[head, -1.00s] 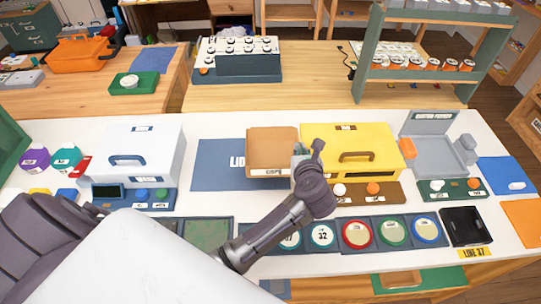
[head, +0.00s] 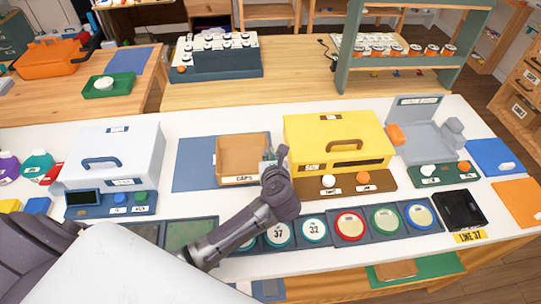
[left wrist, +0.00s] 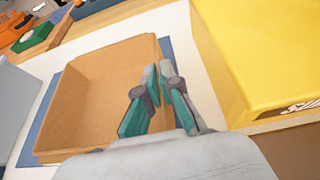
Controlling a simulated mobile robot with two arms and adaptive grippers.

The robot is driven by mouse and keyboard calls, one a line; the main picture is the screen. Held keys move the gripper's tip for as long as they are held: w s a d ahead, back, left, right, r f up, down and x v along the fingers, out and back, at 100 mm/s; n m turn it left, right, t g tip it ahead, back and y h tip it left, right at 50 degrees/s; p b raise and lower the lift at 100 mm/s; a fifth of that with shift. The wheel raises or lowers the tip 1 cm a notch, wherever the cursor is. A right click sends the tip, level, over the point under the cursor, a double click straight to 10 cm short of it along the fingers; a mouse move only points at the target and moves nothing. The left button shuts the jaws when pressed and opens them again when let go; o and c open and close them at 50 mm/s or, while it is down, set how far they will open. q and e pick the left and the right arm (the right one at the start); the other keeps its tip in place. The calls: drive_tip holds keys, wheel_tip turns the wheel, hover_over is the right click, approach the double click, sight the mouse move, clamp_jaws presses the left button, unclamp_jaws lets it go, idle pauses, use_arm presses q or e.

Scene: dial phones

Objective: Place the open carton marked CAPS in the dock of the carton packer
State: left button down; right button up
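The open brown carton (head: 229,150) marked CAPS is over the blue mat (head: 192,165), left of the yellow machine. Its inside looks empty in the left wrist view (left wrist: 95,85). My left gripper (head: 273,155) is at the carton's right side. In the left wrist view its fingers (left wrist: 159,78) are close together, one over the carton's inside and one outside, with the wall between them. I cannot tell whether the carton touches the mat. I cannot read which machine is the carton packer. A grey machine (head: 428,142) with a raised lid and an open bay stands at the right.
The yellow machine (head: 340,138) stands close right of the carton, a white machine (head: 115,150) to the left. Round coloured dials (head: 351,226) line the front. A black tray (head: 460,210) lies front right. A green shelf (head: 354,60) rises behind.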

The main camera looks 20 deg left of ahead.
use_arm(q)
drive_tip(key=c, duration=1.7)
unclamp_jaws()
drive_tip(key=shift+f, duration=0.1)
drive_tip(key=o, duration=0.4)
drive_tip(key=shift+d, duration=0.1)
use_arm(e)
drive_tip(key=shift+s+a+f, duration=0.1)
drive_tip(key=shift+a+f, duration=0.05)
drive_tip(key=shift+a, duration=0.7)
drive_tip(key=shift+d, duration=0.1)
